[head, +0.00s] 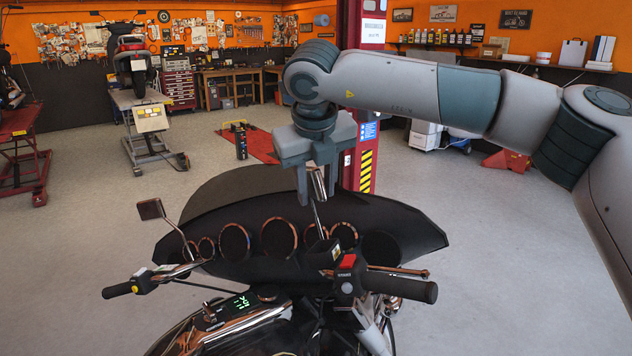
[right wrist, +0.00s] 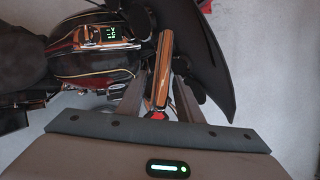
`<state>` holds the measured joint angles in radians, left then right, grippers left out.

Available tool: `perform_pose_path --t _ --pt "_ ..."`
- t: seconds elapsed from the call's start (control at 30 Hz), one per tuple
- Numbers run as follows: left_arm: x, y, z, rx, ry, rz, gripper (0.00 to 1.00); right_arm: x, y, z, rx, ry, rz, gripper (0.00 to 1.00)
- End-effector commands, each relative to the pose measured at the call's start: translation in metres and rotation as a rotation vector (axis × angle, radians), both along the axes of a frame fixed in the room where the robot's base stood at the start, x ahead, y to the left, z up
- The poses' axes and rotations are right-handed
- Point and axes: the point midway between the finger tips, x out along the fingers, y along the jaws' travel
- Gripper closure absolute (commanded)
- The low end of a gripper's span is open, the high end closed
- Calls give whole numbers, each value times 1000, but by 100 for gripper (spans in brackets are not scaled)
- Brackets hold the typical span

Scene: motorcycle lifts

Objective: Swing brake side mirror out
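The black motorcycle's brake side mirror (head: 319,184) stands on a thin stem above the fairing, seen nearly edge-on. It also shows as a narrow bronze-edged strip in the right wrist view (right wrist: 161,72). My right gripper (head: 317,190) reaches down from above with its fingers on either side of the mirror. In the right wrist view the fingers (right wrist: 160,92) stand apart, with narrow gaps seeming to show beside the mirror, so the gripper looks open around it. Contact cannot be told for certain. The brake-side handlebar grip (head: 400,286) is below right. My left gripper is out of view.
The other mirror (head: 151,209) sticks out at the left of the fairing (head: 230,205). The left handlebar grip (head: 118,290) and the lit display (head: 236,304) are nearer. A red lift post (head: 362,100) stands behind my gripper. Open floor lies on both sides.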

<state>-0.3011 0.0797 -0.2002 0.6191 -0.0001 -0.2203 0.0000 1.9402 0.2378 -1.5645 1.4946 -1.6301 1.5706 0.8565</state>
Motion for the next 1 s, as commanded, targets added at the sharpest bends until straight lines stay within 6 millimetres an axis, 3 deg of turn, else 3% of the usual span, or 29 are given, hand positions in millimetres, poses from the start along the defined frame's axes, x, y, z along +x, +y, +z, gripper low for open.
perform_pose_path --t 0.4,0.57,1.0 --pt "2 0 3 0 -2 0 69 3 0 -6 0 0 0 67" --pt "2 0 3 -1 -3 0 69 3 0 -6 0 0 0 100" --pt "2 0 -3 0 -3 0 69 4 -5 -7 11 10 31 100"
